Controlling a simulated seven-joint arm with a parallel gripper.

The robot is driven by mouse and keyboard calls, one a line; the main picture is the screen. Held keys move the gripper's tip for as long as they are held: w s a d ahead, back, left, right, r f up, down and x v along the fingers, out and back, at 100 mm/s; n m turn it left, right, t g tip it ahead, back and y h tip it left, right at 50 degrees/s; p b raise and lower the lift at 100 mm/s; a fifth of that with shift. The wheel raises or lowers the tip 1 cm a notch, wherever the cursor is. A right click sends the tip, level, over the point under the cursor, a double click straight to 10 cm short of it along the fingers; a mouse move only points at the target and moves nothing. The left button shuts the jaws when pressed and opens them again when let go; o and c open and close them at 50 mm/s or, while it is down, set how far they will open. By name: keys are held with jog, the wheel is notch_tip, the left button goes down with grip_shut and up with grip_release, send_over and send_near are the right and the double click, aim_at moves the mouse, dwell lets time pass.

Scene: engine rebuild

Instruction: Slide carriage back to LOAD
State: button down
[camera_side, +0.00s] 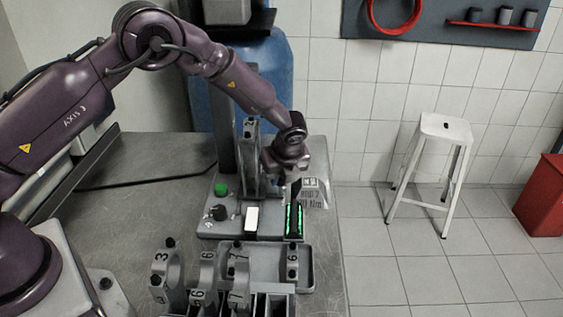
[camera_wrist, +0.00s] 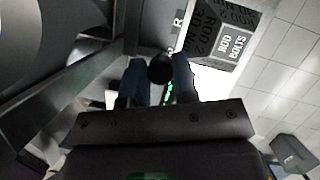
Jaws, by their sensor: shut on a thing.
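My gripper (camera_side: 290,172) is at the back right of the grey station base (camera_side: 208,228), above the green-lit display. In the wrist view its two fingers (camera_wrist: 159,82) are closed around a round black knob (camera_wrist: 160,68), which appears to be the carriage's handle. The carriage itself is hard to make out, and I cannot read a LOAD mark. A grey rod marked 2 (camera_side: 250,135) stands upright at the station, just left of my gripper. A grey upright column (camera_side: 223,125) stands left of the rod.
The base carries a green button (camera_side: 221,190), a black dial (camera_side: 218,213), a white lit block (camera_side: 252,221) and a green-lit display (camera_side: 294,220). Several numbered rods and caps stand in front around a grey tray (camera_side: 305,278). A ROD BOLTS label (camera_wrist: 232,43) shows. The left tabletop (camera_side: 110,205) is mostly clear.

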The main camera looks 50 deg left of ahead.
jog(key=shift+s+d, duration=1.75)
jog(key=shift+s+d, duration=0.1)
jog(key=c, duration=0.9)
grip_release()
jog(key=shift+r, duration=0.3)
jog(key=v, duration=1.2)
jog(key=shift+d+r, duration=0.1)
jog(key=shift+d, duration=0.05)
